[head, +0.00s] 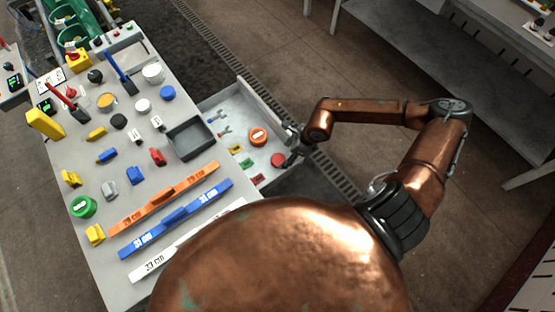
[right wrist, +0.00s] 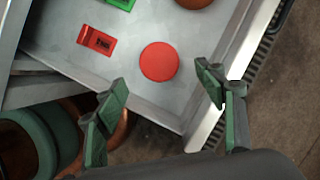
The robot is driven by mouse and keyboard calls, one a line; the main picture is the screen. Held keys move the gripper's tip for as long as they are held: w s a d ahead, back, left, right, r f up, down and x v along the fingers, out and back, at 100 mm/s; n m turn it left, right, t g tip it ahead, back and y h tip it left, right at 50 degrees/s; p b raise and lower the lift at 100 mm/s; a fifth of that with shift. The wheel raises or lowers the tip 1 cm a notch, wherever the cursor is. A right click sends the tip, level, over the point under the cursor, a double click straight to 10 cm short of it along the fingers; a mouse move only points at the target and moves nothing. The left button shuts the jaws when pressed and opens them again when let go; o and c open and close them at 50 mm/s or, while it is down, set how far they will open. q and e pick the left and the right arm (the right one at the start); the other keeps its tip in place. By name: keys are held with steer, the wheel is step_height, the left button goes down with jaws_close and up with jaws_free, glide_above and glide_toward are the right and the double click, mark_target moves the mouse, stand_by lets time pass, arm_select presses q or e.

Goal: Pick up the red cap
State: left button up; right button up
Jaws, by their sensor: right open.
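The red cap (head: 278,160) is a round flat disc lying in the open grey drawer (head: 222,104) at the right side of the table. In the right wrist view the red cap (right wrist: 159,61) lies flat on the drawer floor near its corner. My right gripper (head: 294,157) is at the drawer's right edge, close to the cap. In the right wrist view my right gripper (right wrist: 165,100) is open and empty, its green fingers spread with the cap beyond and between them. My left gripper is not in view.
The drawer also holds an orange round piece (head: 258,137), a red block (head: 257,179), a green block (head: 246,162) and small tools. The drawer's right wall (right wrist: 238,60) stands near my right finger. The table (head: 190,185) is crowded with coloured parts and labelled bars.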

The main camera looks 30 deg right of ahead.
mark_target(279, 159)
steer(key=x, duration=0.6)
steer(key=shift+a+b, duration=0.15)
steer(key=shift+b, duration=0.25)
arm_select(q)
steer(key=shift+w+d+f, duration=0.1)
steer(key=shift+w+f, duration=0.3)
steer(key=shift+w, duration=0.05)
arm_select(e)
steer(key=c, duration=1)
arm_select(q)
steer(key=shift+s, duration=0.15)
arm_select(e)
steer(key=shift+c, duration=0.2)
steer(key=shift+r, duration=0.1)
